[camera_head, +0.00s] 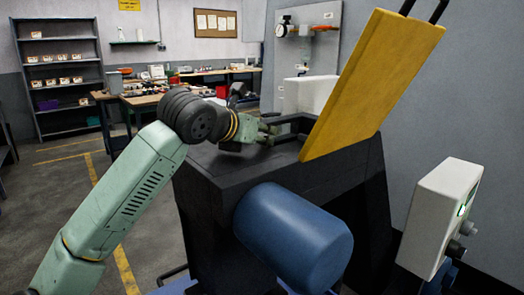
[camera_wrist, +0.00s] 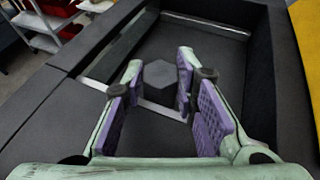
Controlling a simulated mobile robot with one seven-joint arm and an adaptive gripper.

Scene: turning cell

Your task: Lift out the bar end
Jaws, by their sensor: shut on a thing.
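My gripper (camera_head: 268,131) is at the opening in the top of the black machine (camera_head: 230,180), beside the raised yellow cover (camera_head: 375,85). In the wrist view its purple-padded fingers (camera_wrist: 157,82) reach down into the dark recess (camera_wrist: 215,45). A grey hexagonal piece, which looks like the bar end (camera_wrist: 160,74), sits between the fingertips, and my gripper is shut on it. Its length below the hexagonal face is hidden, and I cannot tell whether it touches the recess floor. The bar end is not visible in the head view.
The recess has dark walls close around the fingers. The yellow cover stands tilted at the right. A blue cylinder (camera_head: 292,236) juts from the machine's front, with a white control box (camera_head: 440,215) right of it. Open floor lies at the left.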

